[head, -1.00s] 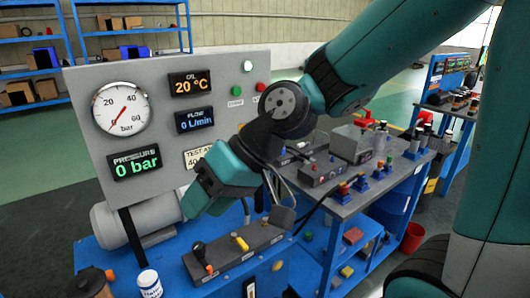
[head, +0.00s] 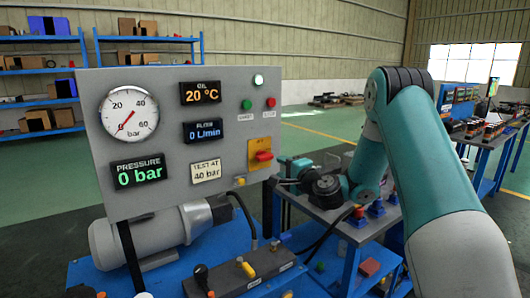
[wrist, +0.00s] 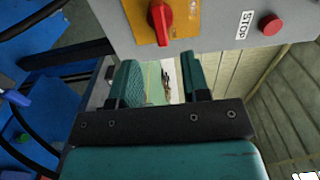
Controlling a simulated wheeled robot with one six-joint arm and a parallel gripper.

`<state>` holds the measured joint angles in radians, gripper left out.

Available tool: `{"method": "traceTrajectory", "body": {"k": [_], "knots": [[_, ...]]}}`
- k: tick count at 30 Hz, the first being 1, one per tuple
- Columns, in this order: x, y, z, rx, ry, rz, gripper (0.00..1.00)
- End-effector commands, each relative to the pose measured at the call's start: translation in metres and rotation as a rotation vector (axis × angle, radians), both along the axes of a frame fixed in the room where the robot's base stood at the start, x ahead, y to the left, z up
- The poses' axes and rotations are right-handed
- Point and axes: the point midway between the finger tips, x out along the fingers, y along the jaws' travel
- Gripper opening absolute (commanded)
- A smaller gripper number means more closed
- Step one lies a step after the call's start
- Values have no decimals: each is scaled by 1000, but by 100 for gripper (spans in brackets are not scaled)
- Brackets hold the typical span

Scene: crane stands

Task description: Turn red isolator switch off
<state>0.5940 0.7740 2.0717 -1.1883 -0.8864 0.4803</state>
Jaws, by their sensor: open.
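The red isolator switch (head: 263,156) is a red knob on a yellow plate (head: 260,143) at the lower right of the grey panel (head: 222,115). Its handle lies roughly crosswise in the head view. In the wrist view the red knob (wrist: 162,20) shows at the top, on its yellow plate. My gripper (wrist: 163,82) is open and empty, with its two fingers pointing up the picture toward the panel side. A gap shows between the fingertips and the knob. In the head view my wrist is right of the panel, and the fingers are hard to make out.
A red stop button (wrist: 270,25) sits near the switch, with a green button (head: 246,104) on the same panel. A grey motor (head: 150,235) and a control box (head: 240,277) with levers stand below.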

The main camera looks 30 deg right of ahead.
Motion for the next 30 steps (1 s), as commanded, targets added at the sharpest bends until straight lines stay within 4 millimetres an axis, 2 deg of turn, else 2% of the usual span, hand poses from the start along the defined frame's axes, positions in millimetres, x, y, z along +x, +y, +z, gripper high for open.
{"method": "traceTrajectory", "body": {"k": [1,6,12,18,26,27,30], "knots": [[13,3,7,-1,-2,5,43],[51,4,6,-3,-2,4,43],[84,4,3,-2,-1,4,43],[98,4,1,-1,0,2,43],[100,4,0,0,0,1,43],[100,4,0,0,0,1,40],[99,4,0,0,0,1,17]]}}
